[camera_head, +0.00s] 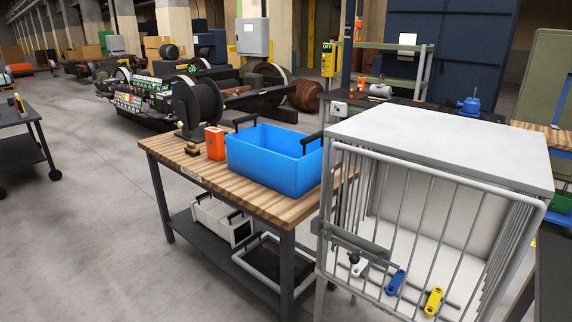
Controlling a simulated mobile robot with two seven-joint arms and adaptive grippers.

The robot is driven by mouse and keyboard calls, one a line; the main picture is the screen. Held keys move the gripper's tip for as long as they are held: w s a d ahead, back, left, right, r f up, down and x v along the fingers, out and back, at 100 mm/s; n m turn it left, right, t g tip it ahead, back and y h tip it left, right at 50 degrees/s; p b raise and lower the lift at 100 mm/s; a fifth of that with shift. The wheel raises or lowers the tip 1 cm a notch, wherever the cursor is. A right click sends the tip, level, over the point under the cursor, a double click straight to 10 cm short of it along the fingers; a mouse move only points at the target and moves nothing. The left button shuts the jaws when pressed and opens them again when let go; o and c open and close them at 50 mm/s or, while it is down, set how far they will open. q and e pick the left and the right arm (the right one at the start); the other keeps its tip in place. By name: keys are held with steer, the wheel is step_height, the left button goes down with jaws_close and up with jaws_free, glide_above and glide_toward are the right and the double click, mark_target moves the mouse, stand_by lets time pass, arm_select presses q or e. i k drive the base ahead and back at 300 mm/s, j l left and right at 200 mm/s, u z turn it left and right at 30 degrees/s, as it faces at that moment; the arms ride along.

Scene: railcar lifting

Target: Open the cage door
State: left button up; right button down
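The cage (440,143) stands at the right front, with a flat pale grey top and white inside. Its barred door (432,168) is a rounded tube frame with thin upright bars on the side facing me, and it looks shut. A grey latch plate (362,246) crosses the bars at the door's left, with a dark knob (354,258) just below it. A white piece (358,268), a blue piece (396,282) and a yellow piece (433,300) show low at the door. Whether they are on the bars or behind them I cannot tell. Neither gripper is in view.
A wooden-topped workbench (258,206) stands left of the cage, close to it, with a blue bin (268,160), an orange box (215,142) and a black cable reel (197,103). A dark cart (20,150) is at far left. The grey floor (90,230) between is clear.

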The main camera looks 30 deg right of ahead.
mark_target(383, 253)
steer(key=z, duration=1.7)
